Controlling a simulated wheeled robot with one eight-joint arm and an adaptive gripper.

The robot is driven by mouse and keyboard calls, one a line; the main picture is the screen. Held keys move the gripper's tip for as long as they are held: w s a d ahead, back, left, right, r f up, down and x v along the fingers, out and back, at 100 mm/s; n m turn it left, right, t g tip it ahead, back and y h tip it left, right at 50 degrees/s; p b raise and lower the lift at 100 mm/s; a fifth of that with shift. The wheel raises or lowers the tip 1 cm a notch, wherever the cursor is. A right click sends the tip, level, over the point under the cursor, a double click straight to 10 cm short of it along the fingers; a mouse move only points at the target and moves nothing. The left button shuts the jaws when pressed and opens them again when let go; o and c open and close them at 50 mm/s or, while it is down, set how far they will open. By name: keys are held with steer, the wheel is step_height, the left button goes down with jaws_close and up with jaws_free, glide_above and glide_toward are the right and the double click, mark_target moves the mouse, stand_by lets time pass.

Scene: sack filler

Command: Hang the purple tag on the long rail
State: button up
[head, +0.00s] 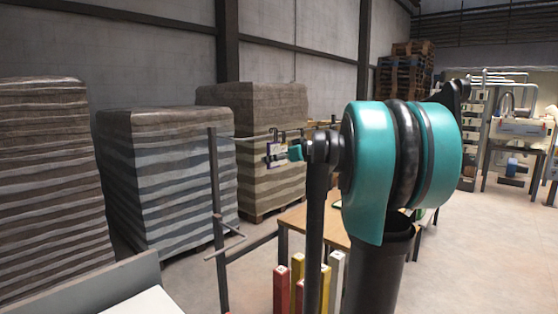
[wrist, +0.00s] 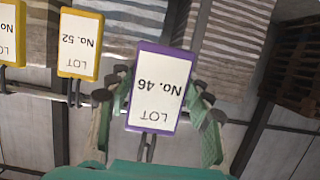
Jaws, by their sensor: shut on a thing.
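The purple-framed tag (wrist: 158,90), white with "LOT No. 46", is held between the fingers of my gripper (wrist: 160,98). In the wrist view it appears upside down, its dark hook pointing to the picture's bottom. In the head view the tag (head: 272,156) is upright beside the teal gripper (head: 286,154). The long rail (head: 245,138) runs from a dark post toward my arm. In the wrist view the rail (wrist: 38,95) passes behind the tag; whether the hook touches it cannot be told. My arm hides part of the rail in the head view.
Yellow-framed tags hang on the rail, one marked No. 52 (wrist: 79,44) and another at the left edge (wrist: 11,30). The dark post (head: 215,190) carries lower short bars (head: 226,247). Wrapped sack stacks (head: 165,180) stand behind. A wooden table (head: 297,222) and coloured posts (head: 281,285) are below.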

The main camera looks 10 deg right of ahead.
steer(key=x, duration=0.7)
steer(key=shift+f, duration=0.2)
stand_by(0.5)
steer(key=o, duration=1.1)
steer(key=shift+s+d, duration=0.1)
